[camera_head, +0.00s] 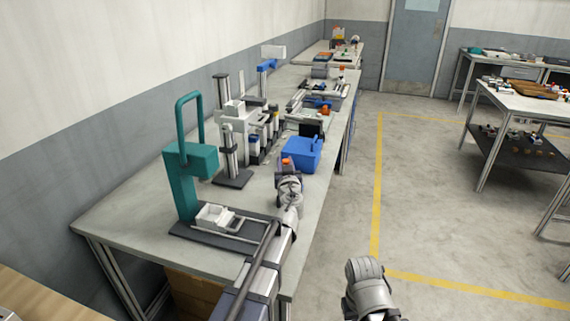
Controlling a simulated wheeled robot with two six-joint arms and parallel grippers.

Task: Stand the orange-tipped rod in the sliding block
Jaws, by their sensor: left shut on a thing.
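The white sliding block (213,217) sits on a dark base with pale rails at the near end of the bench, at the foot of a teal post. My left gripper (284,174) is over the bench's right side, to the right of the block and apart from it. It is shut on the orange-tipped rod (287,162), whose orange end shows just above the gripper against the blue bin. The rest of the rod is hidden by the gripper and wrist. My right gripper is not in view; only a grey part of my right arm shows at the bottom.
The teal post with a curved handle (190,165) rises behind the block. A blue bin (302,158) stands just beyond my left gripper. Grey-and-white column fixtures (235,130) stand farther back. Bare bench (258,195) lies between block and gripper.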

